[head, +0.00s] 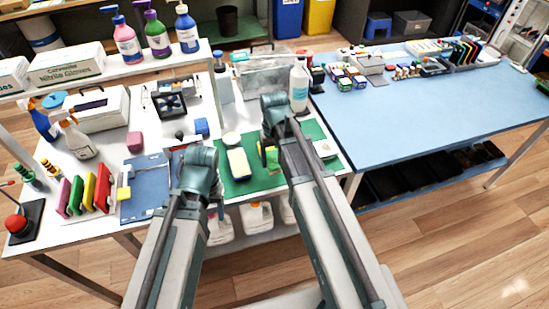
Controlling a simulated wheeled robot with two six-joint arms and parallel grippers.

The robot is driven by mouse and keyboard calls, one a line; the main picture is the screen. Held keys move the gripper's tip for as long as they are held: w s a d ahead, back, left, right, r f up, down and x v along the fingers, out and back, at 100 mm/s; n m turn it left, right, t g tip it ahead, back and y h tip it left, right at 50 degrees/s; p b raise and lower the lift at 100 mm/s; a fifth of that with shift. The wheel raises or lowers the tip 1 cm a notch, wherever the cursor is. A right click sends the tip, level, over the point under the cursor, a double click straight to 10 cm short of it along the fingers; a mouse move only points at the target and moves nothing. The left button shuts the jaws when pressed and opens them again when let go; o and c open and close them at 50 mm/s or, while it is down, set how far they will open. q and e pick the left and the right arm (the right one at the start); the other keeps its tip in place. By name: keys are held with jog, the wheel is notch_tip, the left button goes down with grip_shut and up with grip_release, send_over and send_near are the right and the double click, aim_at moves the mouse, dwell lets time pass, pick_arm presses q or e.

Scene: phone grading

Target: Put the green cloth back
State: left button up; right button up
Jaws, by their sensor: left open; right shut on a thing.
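A small green and yellow piece (272,159), which looks like the green cloth, shows beside my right arm, above the green mat (235,187). My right gripper (264,148) is shut on it, largely hidden behind my own arm, so the grip itself is hard to see. My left gripper (184,150) is open over the bench between the blue tray (145,200) and the mat, mostly hidden behind its wrist.
Upright coloured cloths or pads (103,187) stand at the left by a red button (17,222). Spray bottles (78,138) and a white bottle (299,86) stand on the bench. The blue table (430,110) at right has a wide clear surface.

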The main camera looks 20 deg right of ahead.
aim_at(275, 176)
jog(key=shift+f+b, duration=2.65)
jog(key=shift+f, duration=0.4)
jog(key=o, duration=1.2)
jog(key=shift+c, duration=0.2)
jog(key=shift+r, duration=0.2)
notch_tip(275, 176, up, 14)
jog(key=p, duration=1.4)
jog(key=shift+w+f, duration=0.1)
jog(key=shift+f, duration=0.1)
jog(key=s+a+n+h, duration=0.1)
jog(key=s+a+n, duration=0.2)
jog(key=s+a, duration=0.7)
jog(key=s, duration=0.4)
jog(key=shift+s+a, duration=0.25)
